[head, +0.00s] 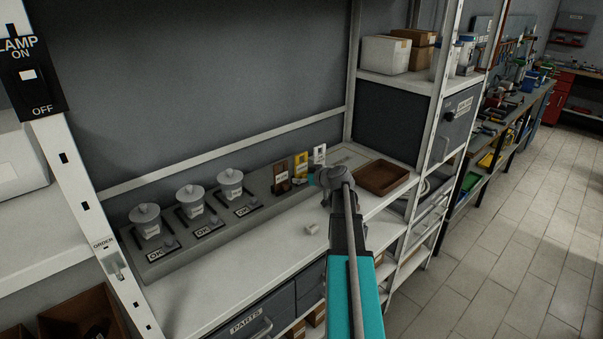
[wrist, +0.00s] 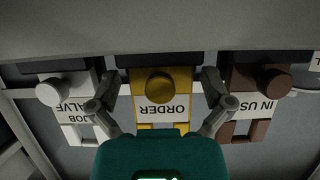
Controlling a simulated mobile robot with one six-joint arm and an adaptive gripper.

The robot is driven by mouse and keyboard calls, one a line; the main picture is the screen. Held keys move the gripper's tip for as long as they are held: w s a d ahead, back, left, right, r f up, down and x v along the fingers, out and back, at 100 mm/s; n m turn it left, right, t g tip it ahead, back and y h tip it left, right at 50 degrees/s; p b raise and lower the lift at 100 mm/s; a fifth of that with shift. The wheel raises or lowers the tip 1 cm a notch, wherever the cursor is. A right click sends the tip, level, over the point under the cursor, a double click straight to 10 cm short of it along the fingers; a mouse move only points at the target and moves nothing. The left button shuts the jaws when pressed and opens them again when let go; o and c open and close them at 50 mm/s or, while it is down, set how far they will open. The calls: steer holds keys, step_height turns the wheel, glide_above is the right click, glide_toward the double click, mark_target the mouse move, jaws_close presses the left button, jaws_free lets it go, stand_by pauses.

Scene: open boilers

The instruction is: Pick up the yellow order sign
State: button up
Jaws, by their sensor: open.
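The yellow order sign (head: 301,167) stands in a row of signs at the right end of the grey panel, between a brown sign and a white one. In the wrist view the order sign (wrist: 162,95) appears upside down with its round knob towards me. My gripper (wrist: 163,100) is open, with one finger on each side of the sign. I cannot tell whether the fingers touch it. In the head view my arm hides part of the gripper (head: 322,178), which is close to the signs.
The white sign (wrist: 75,100) and the brown "in use" sign (wrist: 250,90) stand close on both sides of the fingers. A brown tray (head: 383,178) lies to the right. Three lidded white boilers (head: 190,200) stand to the left. A small pale block (head: 312,229) lies on the bench.

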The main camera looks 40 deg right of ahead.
mark_target(302, 169)
steer(key=shift+c, duration=0.3)
steer(key=c, duration=0.9)
steer(key=shift+r, duration=0.15)
step_height(302, 169, up, 3)
steer(key=p, duration=0.3)
steer(key=s+a+r+p, duration=0.2)
steer(key=s+r+p, duration=0.1)
steer(key=s, duration=0.1)
steer(key=s+a+r+p, duration=0.2)
steer(key=s+r+p, duration=0.1)
steer(key=s, duration=0.1)
steer(key=s+a+r+p, duration=0.3)
steer(key=s+p, duration=0.1)
steer(key=shift+r, duration=0.35)
